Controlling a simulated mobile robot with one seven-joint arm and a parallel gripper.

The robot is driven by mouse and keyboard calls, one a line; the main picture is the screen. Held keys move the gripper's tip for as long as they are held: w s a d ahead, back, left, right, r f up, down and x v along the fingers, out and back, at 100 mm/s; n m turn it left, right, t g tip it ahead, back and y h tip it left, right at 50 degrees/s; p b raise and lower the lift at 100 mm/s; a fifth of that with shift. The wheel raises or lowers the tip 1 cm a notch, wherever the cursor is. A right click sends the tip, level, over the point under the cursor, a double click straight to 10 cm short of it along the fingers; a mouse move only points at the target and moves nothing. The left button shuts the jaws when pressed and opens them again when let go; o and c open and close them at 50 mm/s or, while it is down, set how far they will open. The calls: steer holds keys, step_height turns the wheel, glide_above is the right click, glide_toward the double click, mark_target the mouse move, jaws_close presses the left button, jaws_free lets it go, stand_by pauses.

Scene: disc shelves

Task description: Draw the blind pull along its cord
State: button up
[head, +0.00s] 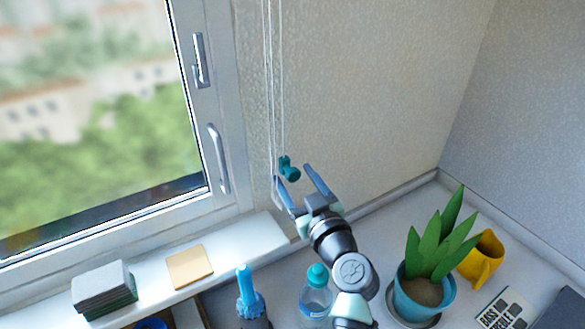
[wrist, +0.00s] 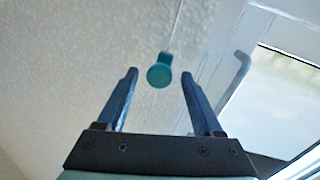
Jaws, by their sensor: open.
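The teal blind pull (head: 289,168) hangs on thin white cords (head: 269,80) beside the window frame, against the beige wall. In the wrist view the pull (wrist: 160,73) shows its round end between and slightly beyond my fingertips, with the cord running up behind it. My gripper (head: 299,177) is open, with one blue finger on each side of the pull's line. The fingers do not appear to touch the pull. How far the pull lies beyond the fingertips is hard to tell.
The window handles (head: 218,160) are to the left. A grey stack (head: 104,289) and a tan square (head: 190,267) lie on the sill.

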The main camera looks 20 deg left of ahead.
steer(key=shift+x, duration=1)
steer(key=c, duration=1)
jaws_close()
steer(key=shift+d, duration=0.1)
